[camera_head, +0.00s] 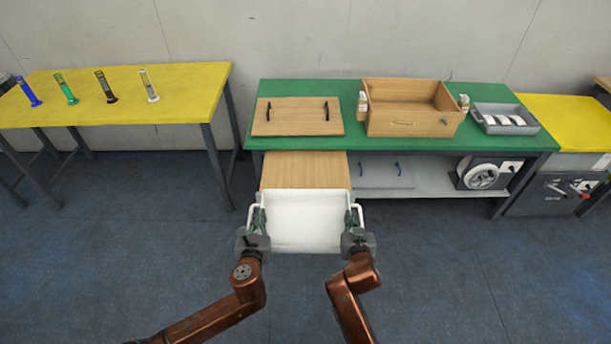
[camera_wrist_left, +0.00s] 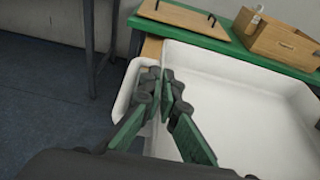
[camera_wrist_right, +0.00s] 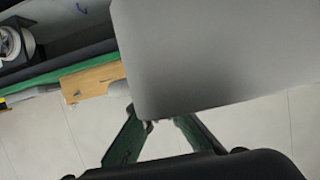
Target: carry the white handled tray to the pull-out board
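The white handled tray (camera_head: 307,222) is empty and looks level in the head view, in front of the green table. My left gripper (camera_head: 259,217) is shut on its left handle; the left wrist view shows the fingers (camera_wrist_left: 165,84) closed at the tray's side rim (camera_wrist_left: 172,140). My right gripper (camera_head: 352,217) is shut at the right handle; in the right wrist view the tray's pale surface (camera_wrist_right: 215,55) hides part of the fingertips. The wooden pull-out board (camera_head: 304,169) extends from under the green tabletop, and the tray covers its near end in the head view.
The green table (camera_head: 350,142) carries a flat wooden panel with two handles (camera_head: 290,122), an open wooden box (camera_head: 415,120) and a grey tray (camera_head: 505,120). A yellow table (camera_head: 180,95) with several cylinders stands left. The floor around my arms is clear.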

